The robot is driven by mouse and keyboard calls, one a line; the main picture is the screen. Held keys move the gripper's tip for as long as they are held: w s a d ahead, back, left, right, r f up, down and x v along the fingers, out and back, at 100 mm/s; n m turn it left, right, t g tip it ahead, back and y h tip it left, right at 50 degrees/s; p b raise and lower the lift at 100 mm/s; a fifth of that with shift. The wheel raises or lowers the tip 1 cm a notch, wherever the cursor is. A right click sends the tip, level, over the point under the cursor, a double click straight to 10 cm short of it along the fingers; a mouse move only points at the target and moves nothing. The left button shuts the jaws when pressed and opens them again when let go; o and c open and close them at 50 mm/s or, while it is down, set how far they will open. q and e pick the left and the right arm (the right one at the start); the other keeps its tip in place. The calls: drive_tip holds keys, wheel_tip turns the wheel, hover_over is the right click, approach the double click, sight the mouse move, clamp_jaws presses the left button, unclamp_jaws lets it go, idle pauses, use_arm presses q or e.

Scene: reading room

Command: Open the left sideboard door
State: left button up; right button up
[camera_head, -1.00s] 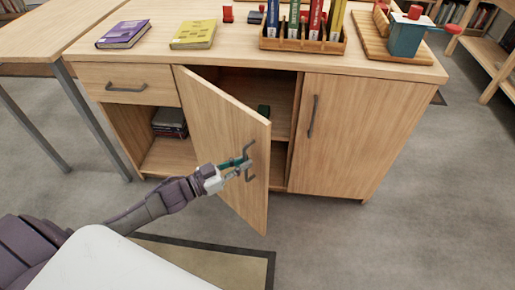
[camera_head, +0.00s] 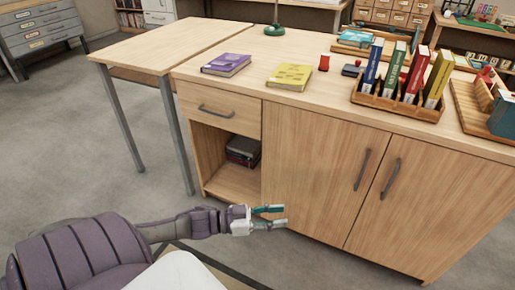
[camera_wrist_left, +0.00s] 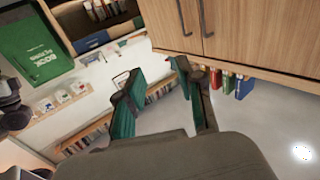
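The left sideboard door (camera_head: 312,165) is shut flush beside the right door (camera_head: 425,200) in the head view. Its dark upright bar handle (camera_head: 362,170) is near its right edge. My left gripper (camera_head: 284,216) is open and empty, low in front of the left door's lower left part and well apart from the handle. In the left wrist view my left gripper (camera_wrist_left: 155,70) has its fingers spread with nothing between them. That view is turned over, with the left door's handle (camera_wrist_left: 207,18) at the top. My right gripper is not in view.
The sideboard top (camera_head: 300,98) carries a purple book (camera_head: 226,65), a yellow book (camera_head: 289,77) and a rack of books (camera_head: 397,105). A table (camera_head: 150,47) adjoins at left. Grey floor is clear in front.

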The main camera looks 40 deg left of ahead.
use_arm(q)
drive_tip(key=v, duration=0.7)
drive_tip(key=shift+w, duration=0.15)
